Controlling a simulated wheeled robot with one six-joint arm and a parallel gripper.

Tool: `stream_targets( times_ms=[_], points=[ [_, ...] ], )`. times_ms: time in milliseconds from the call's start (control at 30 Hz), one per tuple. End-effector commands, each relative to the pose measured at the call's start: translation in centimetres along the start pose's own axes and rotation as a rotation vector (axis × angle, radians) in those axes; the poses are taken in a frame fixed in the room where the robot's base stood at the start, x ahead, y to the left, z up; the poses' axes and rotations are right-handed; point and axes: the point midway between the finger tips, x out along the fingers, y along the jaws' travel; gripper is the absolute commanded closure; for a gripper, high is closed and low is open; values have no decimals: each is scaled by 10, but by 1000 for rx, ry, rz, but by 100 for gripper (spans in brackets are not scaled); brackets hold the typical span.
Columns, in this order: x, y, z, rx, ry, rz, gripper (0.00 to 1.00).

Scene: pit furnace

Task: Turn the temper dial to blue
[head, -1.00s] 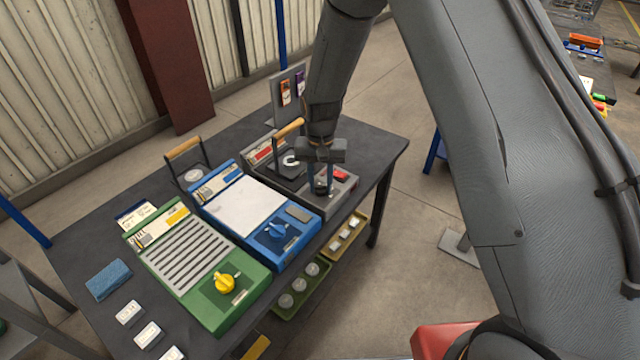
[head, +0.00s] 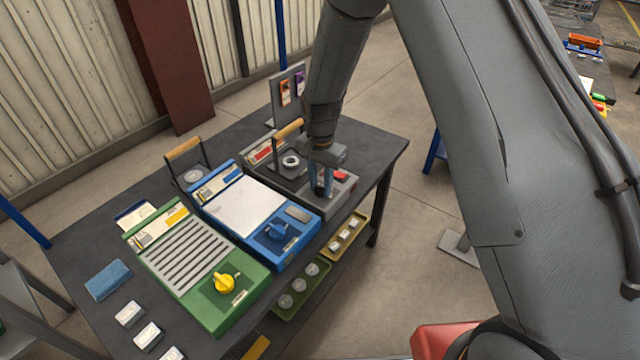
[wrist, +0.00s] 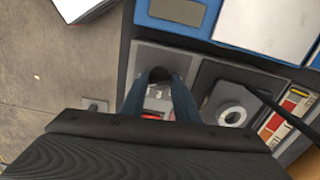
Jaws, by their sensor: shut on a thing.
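My gripper (head: 322,190) points down over the front of the grey unit (head: 338,204) at the back right of the bench. Its two blue fingers are shut on a dark round dial, seen between the fingertips in the wrist view (wrist: 160,74). The fingers hide most of the dial in the head view. I cannot read its pointer or any colour marks around it. A red part (head: 341,176) shows on the unit beside the fingers, and also in the wrist view (wrist: 152,116).
The blue unit (head: 213,188) with a blue knob (head: 277,232) stands close on the left. Beyond it is the green unit (head: 160,262) with a yellow knob (head: 224,284). A wooden-handled lever (head: 288,130) and a pale ring (head: 291,161) are close behind my gripper.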

Motion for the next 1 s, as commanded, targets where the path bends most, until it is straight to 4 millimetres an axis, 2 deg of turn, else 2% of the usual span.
stream_targets(
  times_ms=[267,300,400,733,867,1000],
  points=[
    [-2,-2,-2,0,5,-6,95],
    [-2,-2,-2,0,5,-6,67],
    [-2,-2,-2,0,4,-5,54],
    [-4,-1,-1,-1,2,-3,54],
    [-17,-2,-1,-1,3,-3,54],
    [-39,-2,-2,0,4,-5,54]
  ],
)
